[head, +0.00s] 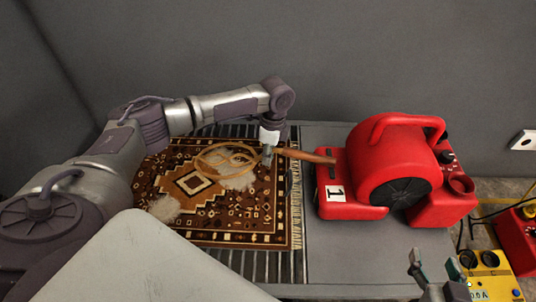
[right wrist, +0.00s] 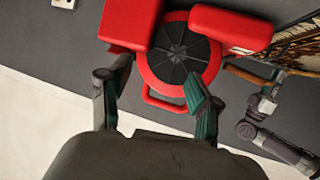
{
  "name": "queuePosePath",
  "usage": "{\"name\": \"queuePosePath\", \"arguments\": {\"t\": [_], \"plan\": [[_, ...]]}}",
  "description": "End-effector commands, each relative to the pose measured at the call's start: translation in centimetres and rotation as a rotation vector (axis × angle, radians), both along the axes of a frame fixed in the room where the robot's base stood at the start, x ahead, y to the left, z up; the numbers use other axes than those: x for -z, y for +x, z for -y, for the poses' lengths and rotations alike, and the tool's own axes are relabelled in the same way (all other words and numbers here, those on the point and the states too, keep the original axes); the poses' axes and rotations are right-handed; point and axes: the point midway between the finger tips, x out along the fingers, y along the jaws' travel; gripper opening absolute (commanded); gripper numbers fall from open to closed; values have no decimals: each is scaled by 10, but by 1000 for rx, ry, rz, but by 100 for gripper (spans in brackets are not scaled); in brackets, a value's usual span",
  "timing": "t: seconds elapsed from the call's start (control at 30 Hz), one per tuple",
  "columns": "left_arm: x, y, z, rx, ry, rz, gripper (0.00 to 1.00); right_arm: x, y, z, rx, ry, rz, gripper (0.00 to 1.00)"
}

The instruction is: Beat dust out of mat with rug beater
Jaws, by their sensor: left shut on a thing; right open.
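The mat (head: 250,212), brown and cream patterned with fringed ends, lies flat on a slatted grate. Pale dust patches (head: 163,208) show at its left edge and near its upper middle. The rug beater (head: 305,154) has a wooden handle and a tan looped head, which is over the mat's upper part. I cannot tell whether the head touches the mat. My left gripper (head: 268,150) is shut on the beater's handle near the loop, pointing down. My right gripper (head: 435,272) is open and empty at the lower right; its spread fingers show in the right wrist view (right wrist: 158,88).
A red blower (head: 390,165) marked 1 stands on the grey bench right of the mat, close to the handle's end. A yellow box (head: 487,275) and another red machine sit at the lower right. Bare bench (head: 375,260) lies in front of the blower.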

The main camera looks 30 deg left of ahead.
Motion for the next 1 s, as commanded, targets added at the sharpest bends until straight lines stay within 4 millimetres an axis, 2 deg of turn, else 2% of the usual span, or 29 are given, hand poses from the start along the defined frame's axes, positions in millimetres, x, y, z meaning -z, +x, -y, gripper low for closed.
{"name": "queuePosePath", "arguments": {"t": [0.43, 1.0], "plan": [[-11, 0, 0, 0, 0, 1, 0, 38, -37, 16, 21, -67, -292, 63], [-24, 1, 0, 0, -1, 1, 0, 66, -95, 37, 46, -138, -620, 63]]}}
